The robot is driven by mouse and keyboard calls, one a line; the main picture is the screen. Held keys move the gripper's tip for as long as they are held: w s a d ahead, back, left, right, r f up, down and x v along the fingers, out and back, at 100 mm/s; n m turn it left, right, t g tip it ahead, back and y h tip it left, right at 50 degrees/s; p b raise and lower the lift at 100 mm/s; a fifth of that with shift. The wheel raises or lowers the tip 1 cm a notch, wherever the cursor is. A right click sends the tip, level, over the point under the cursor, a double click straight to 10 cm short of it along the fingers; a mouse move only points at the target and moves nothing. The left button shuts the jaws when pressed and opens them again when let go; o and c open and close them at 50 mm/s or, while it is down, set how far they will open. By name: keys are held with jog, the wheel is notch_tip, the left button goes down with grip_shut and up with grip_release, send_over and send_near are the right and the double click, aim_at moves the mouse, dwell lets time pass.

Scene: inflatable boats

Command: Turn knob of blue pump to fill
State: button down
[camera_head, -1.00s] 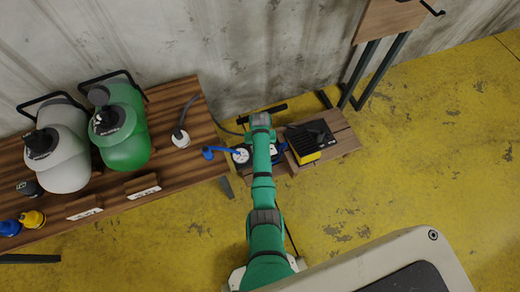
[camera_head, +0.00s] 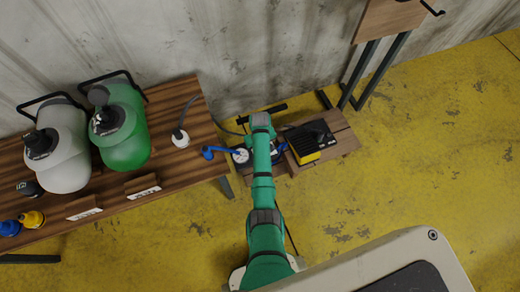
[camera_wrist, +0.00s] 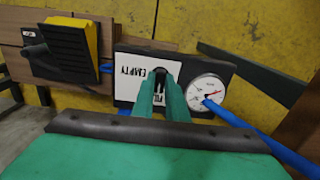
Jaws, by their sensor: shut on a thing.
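The blue pump (camera_head: 280,150) sits on a low wooden stand, mostly hidden under my arm in the head view. In the wrist view, its white label plate (camera_wrist: 126,75) reads "EMPTY" on the left, with other lettering partly covered by my fingers. A black knob (camera_wrist: 160,71) shows just beyond the fingertips. My gripper (camera_wrist: 158,84) is over the plate, with its green fingers close together and shut on the knob. The grip itself is largely hidden. A round white gauge (camera_wrist: 206,91) sits right of the fingers; its face also shows in the head view (camera_head: 241,155).
A yellow and black foot pump (camera_head: 304,147) stands right of the blue pump. A blue hose (camera_wrist: 255,135) runs from the gauge. A wooden table (camera_head: 190,105) on the left bears white (camera_head: 62,160) and green tanks (camera_head: 127,140).

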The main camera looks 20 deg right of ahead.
jog(key=shift+w, duration=0.15)
jog(key=c, duration=1.8)
grip_release()
jog(key=shift+o, duration=0.2)
notch_tip(320, 180, up, 11)
jog(key=shift+f, duration=0.1)
